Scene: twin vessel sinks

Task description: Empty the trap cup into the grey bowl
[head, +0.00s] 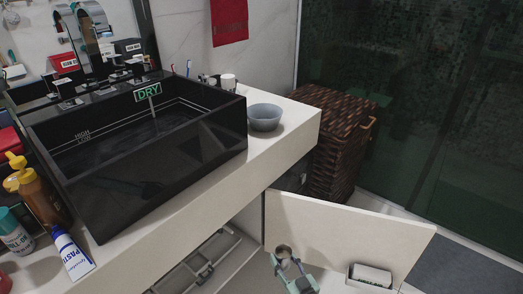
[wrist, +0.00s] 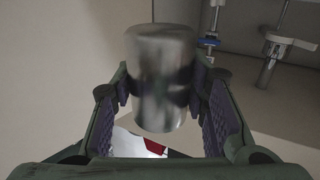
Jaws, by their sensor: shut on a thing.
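The grey bowl (head: 265,118) stands upright on the white counter, to the right of the black sink. It looks empty from here. My gripper (head: 287,262) is low in front of the counter, beside the open cabinet door and well below the bowl. It is shut on the trap cup (head: 284,251), a small metal cylinder. In the wrist view the cup (wrist: 161,65) sits between the two fingers of my gripper (wrist: 160,92), held near its middle. What is inside the cup cannot be seen.
The open cabinet door (head: 345,235) stands to the right of my gripper. The black sink (head: 140,160) fills much of the counter (head: 190,220). Bottles and a paste tube (head: 73,256) stand at its left. A wicker basket (head: 341,145) is beyond the counter's right end.

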